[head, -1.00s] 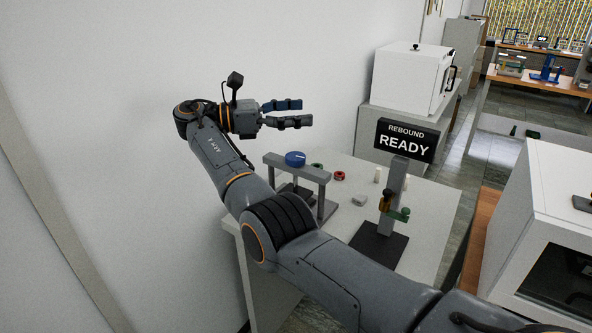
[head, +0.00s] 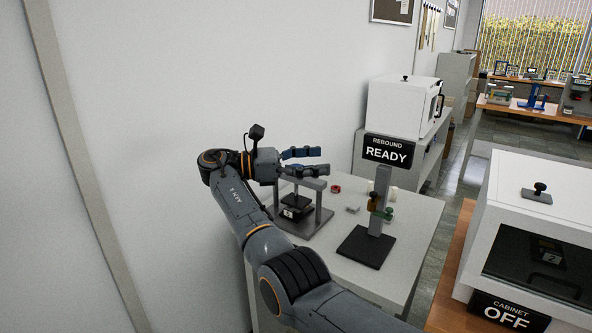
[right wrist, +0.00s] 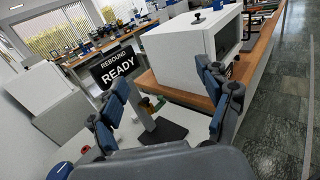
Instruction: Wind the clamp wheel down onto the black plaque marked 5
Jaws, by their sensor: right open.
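The grey clamp press (head: 322,208) stands on the white table by the wall. Its screw and dark pressing plate show under the crossbar. A small dark block with a pale mark (head: 296,213) lies under the plate; I cannot read the mark or tell whether plate and block touch. The blue clamp wheel is hidden behind my right gripper (head: 321,161) in the head view. A blue round part (right wrist: 60,171), probably the wheel, shows low at the left in the right wrist view. My right gripper is open and empty, just above the crossbar. My left gripper is not in view.
A grey post stand (head: 381,190) on a dark base is right of the press, under a REBOUND READY sign (head: 388,151). A red ring (head: 336,189) and a pale block (head: 353,209) lie between. A white cabinet (head: 482,240) marked OFF is farther right.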

